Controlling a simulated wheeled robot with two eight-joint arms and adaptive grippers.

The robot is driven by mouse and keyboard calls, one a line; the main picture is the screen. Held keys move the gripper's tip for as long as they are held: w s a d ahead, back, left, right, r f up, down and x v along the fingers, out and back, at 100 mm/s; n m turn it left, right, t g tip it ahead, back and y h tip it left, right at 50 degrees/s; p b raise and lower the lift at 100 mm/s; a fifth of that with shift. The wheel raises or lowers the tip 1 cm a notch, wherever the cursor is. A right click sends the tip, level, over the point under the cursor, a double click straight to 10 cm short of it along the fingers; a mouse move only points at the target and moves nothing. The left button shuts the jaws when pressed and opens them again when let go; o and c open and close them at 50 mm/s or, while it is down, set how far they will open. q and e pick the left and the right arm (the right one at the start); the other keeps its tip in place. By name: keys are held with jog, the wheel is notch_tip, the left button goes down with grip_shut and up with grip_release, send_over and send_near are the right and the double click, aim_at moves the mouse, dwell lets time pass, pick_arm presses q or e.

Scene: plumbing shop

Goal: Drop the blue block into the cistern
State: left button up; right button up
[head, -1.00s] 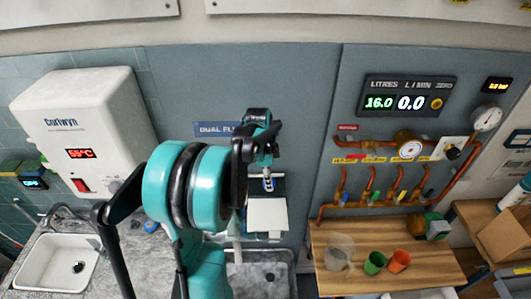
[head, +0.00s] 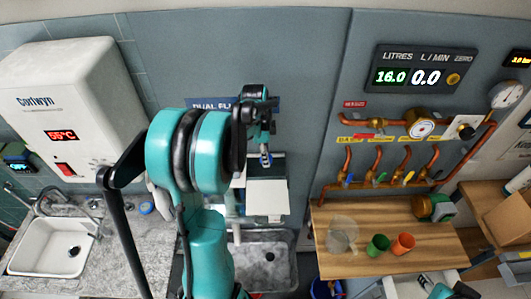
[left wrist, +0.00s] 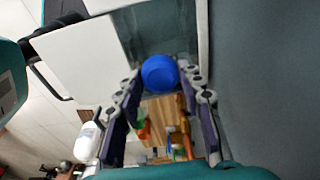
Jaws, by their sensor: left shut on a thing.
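The blue block (left wrist: 160,72) sits between the fingertips of my left gripper (left wrist: 162,78) in the left wrist view; its visible face looks round. In the head view my left gripper (head: 264,153) is shut on it, with only a small blue patch showing at the tips. The gripper hangs in front of the wall, over or near the cistern (head: 267,197), whose white panel shows below the fingers. In the left wrist view a white panel and a grey-green glassy part lie beyond the block. I cannot tell the height between block and cistern. My right gripper is not seen.
A white water heater (head: 70,105) hangs at left above a sink (head: 50,247). At right, copper pipes (head: 385,165) run above a wooden shelf (head: 385,262) with a clear jug (head: 342,235), a green cup (head: 377,245) and an orange cup (head: 403,244).

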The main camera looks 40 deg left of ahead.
pick_arm(q)
jog(key=shift+f, duration=0.55)
jog(key=o, duration=1.2)
jog(key=r, duration=0.8)
jog(key=s+a+r, duration=0.1)
jog(key=r, duration=0.3)
